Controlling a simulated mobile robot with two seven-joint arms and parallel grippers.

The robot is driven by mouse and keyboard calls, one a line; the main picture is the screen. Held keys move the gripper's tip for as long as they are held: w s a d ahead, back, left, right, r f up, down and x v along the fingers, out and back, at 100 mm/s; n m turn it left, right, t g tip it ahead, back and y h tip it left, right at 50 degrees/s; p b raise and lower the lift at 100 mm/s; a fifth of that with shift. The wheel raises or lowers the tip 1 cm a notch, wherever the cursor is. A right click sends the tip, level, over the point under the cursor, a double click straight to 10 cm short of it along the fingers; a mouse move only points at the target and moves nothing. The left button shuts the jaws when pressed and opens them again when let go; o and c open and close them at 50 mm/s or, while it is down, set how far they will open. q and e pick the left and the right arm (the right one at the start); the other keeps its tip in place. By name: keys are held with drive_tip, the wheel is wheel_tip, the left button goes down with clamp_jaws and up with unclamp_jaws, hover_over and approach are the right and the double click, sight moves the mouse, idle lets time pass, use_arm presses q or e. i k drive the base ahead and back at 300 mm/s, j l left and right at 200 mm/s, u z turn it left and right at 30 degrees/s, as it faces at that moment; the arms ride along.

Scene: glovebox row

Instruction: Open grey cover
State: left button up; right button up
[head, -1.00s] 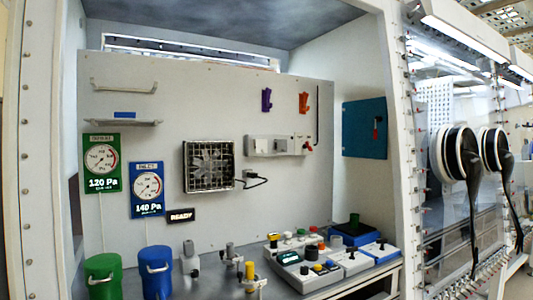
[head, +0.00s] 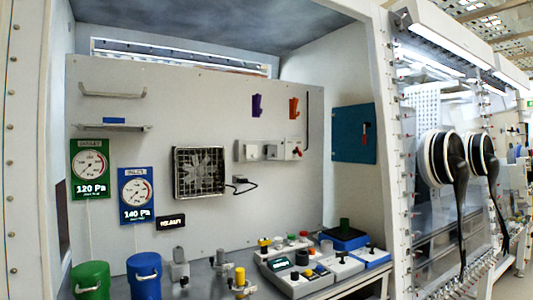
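A light socket strip (head: 269,150) is fixed to the back panel, right of the fan. It carries small grey-white square covers, one at its left (head: 251,152) and one near its middle (head: 274,152). They look shut, but they are small, and I cannot tell which is the grey cover of the task. A grey box-like piece (head: 180,268) also stands on the bench, right of the blue canister. Neither of my grippers is in view.
A fan (head: 199,172) and a plug with a black cable (head: 241,184) are on the panel. Green (head: 90,282) and blue (head: 145,278) canisters stand front left. A control console (head: 297,268) fills the bench's right. Black gloves (head: 460,190) hang at the right window.

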sight(272, 150)
drive_tip(key=i+l, duration=0.2)
drive_tip(key=l+u, duration=0.1)
drive_tip(key=u, duration=0.75)
drive_tip(key=i+l+u, duration=0.1)
drive_tip(key=l+u, duration=0.2)
drive_tip(key=i+l+u, duration=0.1)
drive_tip(key=u, duration=0.2)
drive_tip(key=l, duration=0.1)
